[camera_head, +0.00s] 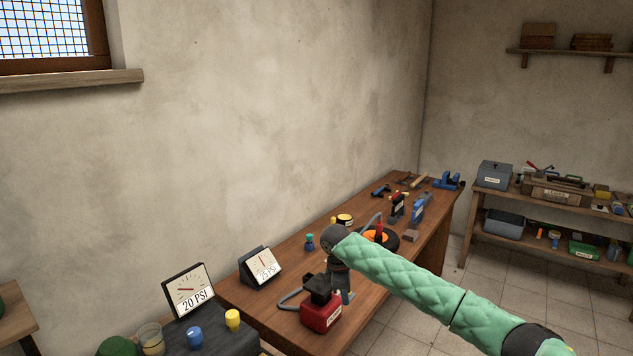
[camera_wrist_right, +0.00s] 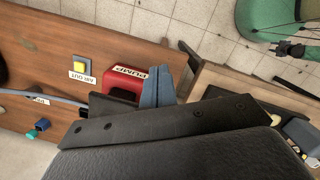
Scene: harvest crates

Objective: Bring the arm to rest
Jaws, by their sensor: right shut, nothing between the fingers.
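My right arm, in a green padded sleeve, reaches in from the lower right in the head view. Its gripper (camera_head: 347,297) points down over the wooden workbench (camera_head: 255,301), close beside the red pump (camera_head: 320,316). In the right wrist view the blue-grey fingers (camera_wrist_right: 158,88) are together and empty, in front of the labelled pump (camera_wrist_right: 117,77). I cannot tell whether they touch it. The gripper's dark body hides the lower part of that view. My left gripper is not in view.
Two gauges, one reading 20 PSI (camera_head: 189,291) and one slanted (camera_head: 261,267), stand left of the pump. A wheel with an orange hub (camera_head: 377,237) and tools lie farther along the bench. A loaded shelf (camera_head: 485,214) stands at right. The tiled floor between is clear.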

